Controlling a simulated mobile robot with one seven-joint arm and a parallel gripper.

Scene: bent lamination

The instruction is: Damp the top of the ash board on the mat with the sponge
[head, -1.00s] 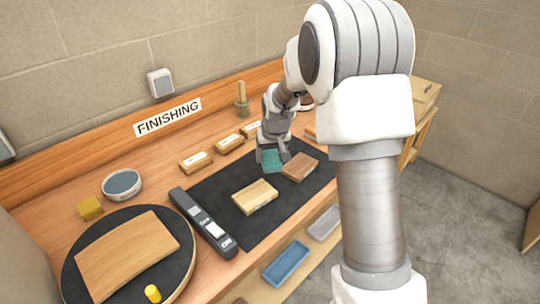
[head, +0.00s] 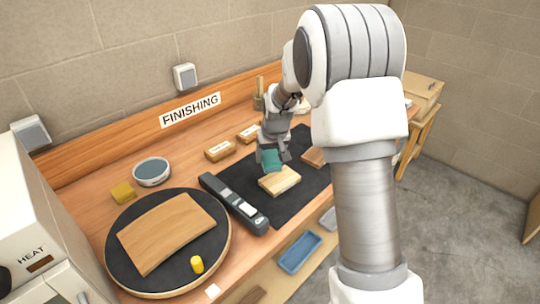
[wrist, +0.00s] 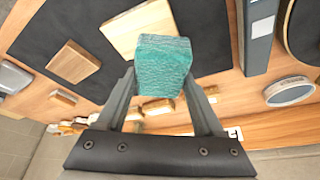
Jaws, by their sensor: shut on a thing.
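The pale ash board (head: 279,182) lies flat on the black mat (head: 232,178) and also shows in the wrist view (wrist: 130,28). My gripper (head: 272,152) is shut on a teal sponge (head: 271,161), which sits between the two fingers in the wrist view (wrist: 163,66). The sponge is at the far edge of the ash board in the head view and overlaps its corner in the wrist view. I cannot tell whether it touches the board. A darker brown board (head: 313,156) lies on the mat to the right, partly hidden by my arm.
A dark long tool (head: 233,203) lies along the mat's left edge. Left of it is a round turntable (head: 125,278) with a curved wooden panel (head: 165,233) and yellow knob (head: 197,265).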

